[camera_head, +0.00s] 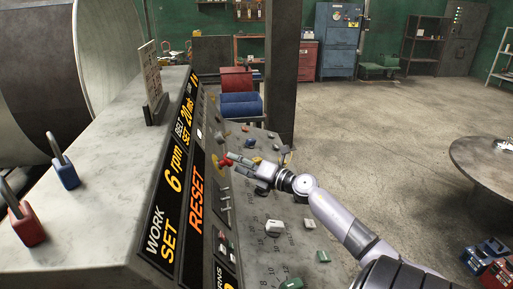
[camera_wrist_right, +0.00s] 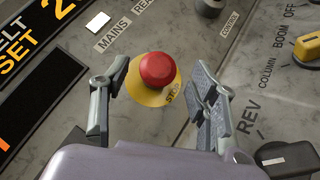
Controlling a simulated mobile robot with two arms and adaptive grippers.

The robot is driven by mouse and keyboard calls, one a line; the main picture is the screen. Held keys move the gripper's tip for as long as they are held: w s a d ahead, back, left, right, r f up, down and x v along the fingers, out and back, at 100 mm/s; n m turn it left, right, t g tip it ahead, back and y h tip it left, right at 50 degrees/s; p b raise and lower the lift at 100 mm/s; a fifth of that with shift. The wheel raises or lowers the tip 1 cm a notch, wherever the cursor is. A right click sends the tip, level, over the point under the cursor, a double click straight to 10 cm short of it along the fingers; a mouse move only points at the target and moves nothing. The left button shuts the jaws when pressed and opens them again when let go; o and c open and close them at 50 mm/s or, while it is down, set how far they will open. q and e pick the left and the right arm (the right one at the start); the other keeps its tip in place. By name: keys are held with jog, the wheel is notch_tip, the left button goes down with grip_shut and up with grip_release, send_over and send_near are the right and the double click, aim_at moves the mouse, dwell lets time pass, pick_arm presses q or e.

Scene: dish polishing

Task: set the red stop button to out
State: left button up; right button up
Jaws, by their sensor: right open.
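The red stop button (camera_wrist_right: 157,70) is a round mushroom head on a yellow disc (camera_wrist_right: 145,95) marked STOP, set in the grey control panel (camera_wrist_right: 220,75). In the head view the red button (camera_head: 226,161) shows small at the fingertips of my right gripper (camera_head: 234,162). In the right wrist view my right gripper (camera_wrist_right: 160,90) is open, with one finger on each side of the button and gaps visible between the fingers and the red head. Whether the button is in or out I cannot tell. My left gripper is not in view.
Knobs and switches crowd the panel, including a yellow knob (camera_wrist_right: 308,46) and a grey dial (camera_head: 273,228). The display strip (camera_head: 170,200) runs along its left. A blue padlock (camera_head: 64,171) and a red padlock (camera_head: 25,222) stand on the ledge. A round table (camera_head: 485,160) is at right.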

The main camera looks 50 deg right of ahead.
jog(key=s+d, duration=0.1)
jog(key=s, duration=0.9)
jog(key=shift+d, duration=0.1)
